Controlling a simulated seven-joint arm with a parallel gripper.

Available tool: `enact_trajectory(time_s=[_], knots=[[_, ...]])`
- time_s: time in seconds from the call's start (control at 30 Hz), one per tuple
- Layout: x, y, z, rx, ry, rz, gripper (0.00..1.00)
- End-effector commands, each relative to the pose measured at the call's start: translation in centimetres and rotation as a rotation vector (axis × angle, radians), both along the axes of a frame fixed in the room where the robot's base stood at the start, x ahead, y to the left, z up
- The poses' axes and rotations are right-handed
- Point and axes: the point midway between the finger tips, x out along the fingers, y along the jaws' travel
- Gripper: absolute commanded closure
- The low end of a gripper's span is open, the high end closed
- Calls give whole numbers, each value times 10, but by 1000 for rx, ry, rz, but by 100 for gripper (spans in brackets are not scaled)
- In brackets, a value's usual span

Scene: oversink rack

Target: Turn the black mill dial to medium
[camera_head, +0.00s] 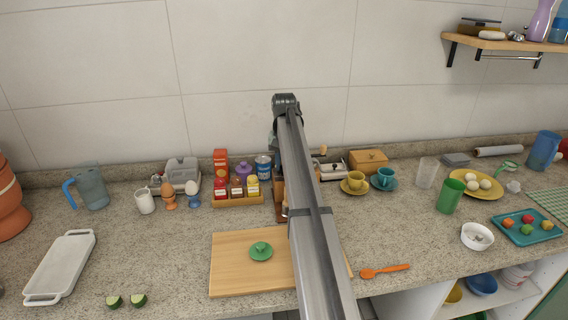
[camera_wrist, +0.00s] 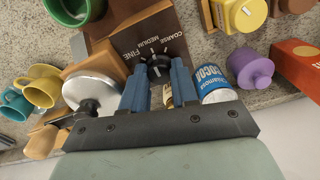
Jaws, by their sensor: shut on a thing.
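The brown mill (camera_wrist: 176,36) fills the top middle of the wrist view, with COARSE, MEDIUM and FINE printed on its face.
Yellow (camera_head: 355,181) and teal (camera_head: 385,179) cups stand to the right.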

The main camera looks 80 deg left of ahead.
Motion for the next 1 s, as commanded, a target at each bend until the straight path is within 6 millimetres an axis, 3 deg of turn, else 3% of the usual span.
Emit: enact_trajectory(time_s=[0.2, 0.23, 0.33, 0.67, 0.87, 1.0], knots=[[0, 1, 1, 3, -1, 1, 100], [0, 1, 1, 3, -1, 1, 70], [0, 1, 1, 2, 0, 1, 61], [0, 1, 4, 2, 0, 2, 61], [0, 1, 30, 2, 0, 2, 61], [0, 2, 58, 4, 0, 2, 61]])
